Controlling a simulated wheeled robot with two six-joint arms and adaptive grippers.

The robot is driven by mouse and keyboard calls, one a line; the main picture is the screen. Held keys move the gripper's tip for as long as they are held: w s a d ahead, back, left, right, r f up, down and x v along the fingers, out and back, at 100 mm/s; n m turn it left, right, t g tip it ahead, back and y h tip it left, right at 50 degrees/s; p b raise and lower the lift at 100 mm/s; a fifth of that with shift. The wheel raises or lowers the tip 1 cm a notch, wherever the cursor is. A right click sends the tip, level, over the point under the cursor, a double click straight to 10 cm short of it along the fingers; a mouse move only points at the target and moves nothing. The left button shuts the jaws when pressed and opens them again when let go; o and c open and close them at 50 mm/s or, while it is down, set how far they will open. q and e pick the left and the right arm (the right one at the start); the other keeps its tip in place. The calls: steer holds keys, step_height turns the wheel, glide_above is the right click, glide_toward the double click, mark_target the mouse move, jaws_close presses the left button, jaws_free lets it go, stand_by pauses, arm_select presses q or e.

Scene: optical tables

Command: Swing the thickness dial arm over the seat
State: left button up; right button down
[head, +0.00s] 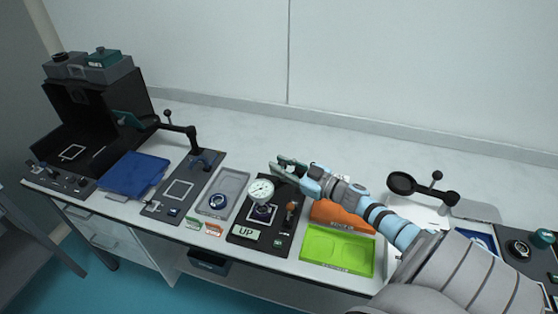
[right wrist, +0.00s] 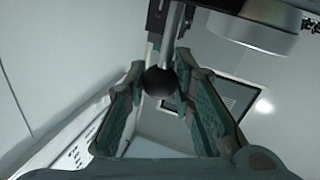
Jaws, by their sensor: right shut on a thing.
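The thickness dial (head: 261,190) is a round white-faced gauge on an arm above a black base plate (head: 243,221) marked UP. A white-outlined square seat (head: 277,219) lies on the plate just below the dial in the head view, with a small dark round thing on it. My right gripper (head: 279,168) is behind and beside the dial. In the right wrist view it is shut on a dark ball knob (right wrist: 160,82) at the end of a metal rod. The grey gauge body (right wrist: 250,31) shows above. The fingers partly hide the dial arm. My left gripper is not in view.
A green tray (head: 338,252) and an orange tray (head: 343,216) lie to the right, partly under my right arm. A grey tray (head: 239,180) with a ring stands left of the plate. A dark jointed arm stand (head: 193,135) rises further left.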

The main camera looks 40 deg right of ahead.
steer(key=c, duration=1.3)
jaws_free()
steer(key=shift+s, duration=0.1)
steer(key=shift+c, duration=0.2)
steer(key=shift+s+d, duration=0.1)
steer(key=shift+s, duration=0.3)
steer(key=v, duration=1.1)
steer(key=shift+r, duration=0.15)
step_height(320, 180, up, 5)
steer(key=p, duration=0.5)
steer(key=shift+s, duration=0.1)
